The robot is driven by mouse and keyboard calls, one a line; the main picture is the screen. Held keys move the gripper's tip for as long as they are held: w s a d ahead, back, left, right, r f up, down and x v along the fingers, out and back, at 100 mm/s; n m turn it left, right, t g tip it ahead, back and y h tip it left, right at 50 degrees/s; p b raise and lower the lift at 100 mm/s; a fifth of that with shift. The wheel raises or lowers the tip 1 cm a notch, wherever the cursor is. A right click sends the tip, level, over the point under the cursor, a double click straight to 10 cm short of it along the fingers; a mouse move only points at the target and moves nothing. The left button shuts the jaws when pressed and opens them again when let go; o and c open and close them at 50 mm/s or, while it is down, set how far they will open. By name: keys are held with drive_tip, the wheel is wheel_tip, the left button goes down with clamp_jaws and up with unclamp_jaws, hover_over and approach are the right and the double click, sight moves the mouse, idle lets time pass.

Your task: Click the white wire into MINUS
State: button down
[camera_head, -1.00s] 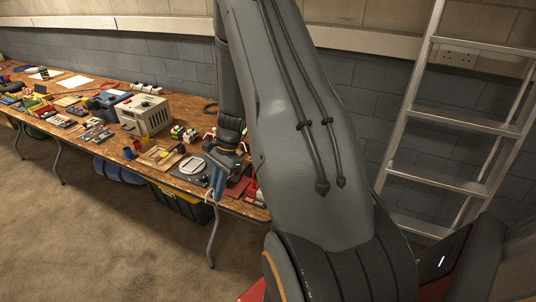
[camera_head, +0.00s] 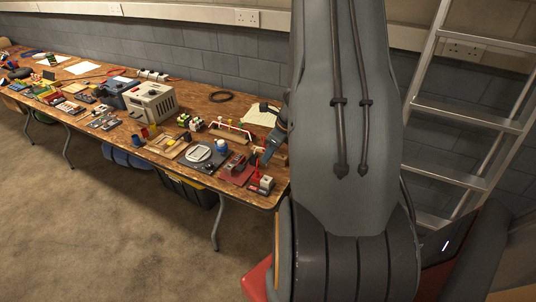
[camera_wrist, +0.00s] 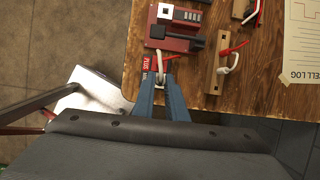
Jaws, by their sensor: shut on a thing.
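My gripper (camera_wrist: 160,84) is shut on the white wire (camera_wrist: 159,68), which shows as a short pale length between the blue fingertips in the wrist view. Just beyond the fingertips is a red label block reading PLUS (camera_wrist: 148,66), with a second line starting MIN partly hidden by the left finger. It borders a dark red board (camera_wrist: 180,46) carrying a grey block and a black lever-like part. I cannot tell whether the wire touches a terminal. In the head view my gripper (camera_head: 268,158) is small, at the bench's right end, with the wire's end unclear.
A wooden block (camera_wrist: 222,62) with red and white wires lies to the right in the wrist view, near a paper log sheet (camera_wrist: 302,45). The bench's front edge runs close by the fingers. A grey power unit (camera_head: 150,103) stands farther left; a ladder (camera_head: 470,115) leans at right.

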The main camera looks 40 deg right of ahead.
drive_tip(key=shift+f+b, duration=4.1)
drive_tip(key=shift+f, duration=0.15)
drive_tip(key=shift+f, duration=0.2)
drive_tip(key=c, duration=1.7)
unclamp_jaws()
drive_tip(key=shift+r, duration=0.1)
drive_tip(key=shift+r+p, duration=3.35)
drive_tip(key=shift+r, duration=0.1)
